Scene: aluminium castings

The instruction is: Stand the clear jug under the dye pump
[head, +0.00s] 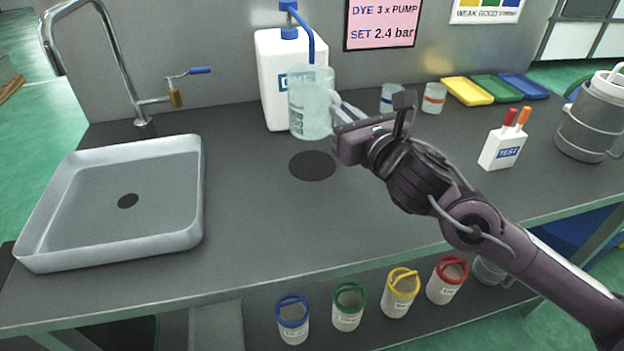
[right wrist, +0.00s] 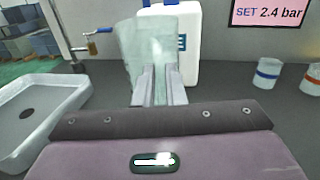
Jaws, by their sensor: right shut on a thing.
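The clear jug (head: 311,112) is pale and see-through, with markings on its side. It looks upright in front of the white dye container (head: 271,90), below the blue dye pump (head: 291,30) and its spout tube. My right gripper (head: 342,110) is shut on the jug's right side, at its handle. In the right wrist view the jug (right wrist: 150,55) is beyond the finger pair (right wrist: 162,82) and partly covers the dye container (right wrist: 187,65). I cannot tell whether the jug's base touches the counter. My left gripper is not in view.
A black disc (head: 313,165) lies on the grey counter (head: 260,220), in front of the jug. A sink tray (head: 185,215) and tap (head: 125,70) are at left. Small jars (head: 433,98), a TEST box (head: 501,150) and a metal pot (head: 585,125) stand at right.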

